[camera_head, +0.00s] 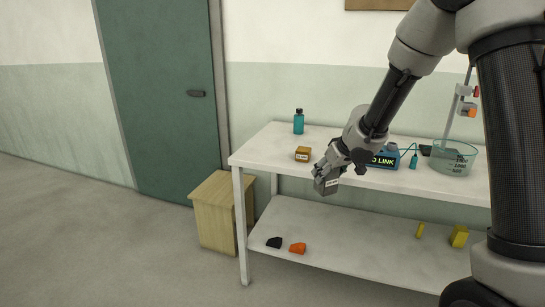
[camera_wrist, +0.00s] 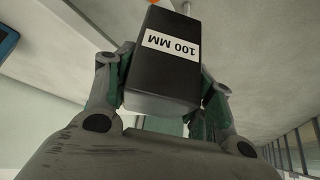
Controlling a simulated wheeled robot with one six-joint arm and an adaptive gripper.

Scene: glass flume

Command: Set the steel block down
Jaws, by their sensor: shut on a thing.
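The steel block (camera_head: 327,187) is a dark grey block held in my gripper (camera_head: 325,174), in front of the white table's (camera_head: 262,149) front edge. In the wrist view the block (camera_wrist: 160,80) fills the space between the two fingers of my gripper (camera_wrist: 160,95). It carries a white label reading "100 MM", upside down in that view. The fingers are shut on its two sides. I cannot tell from these views how far it is from the table edge.
A small orange-brown labelled block (camera_head: 303,154) and a teal bottle (camera_head: 298,122) stand on the tabletop's left. A blue device (camera_head: 383,159) and a glass bowl (camera_head: 453,158) are to the right. The lower shelf (camera_head: 340,245) has a clear middle. A wooden cabinet (camera_head: 222,212) stands left.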

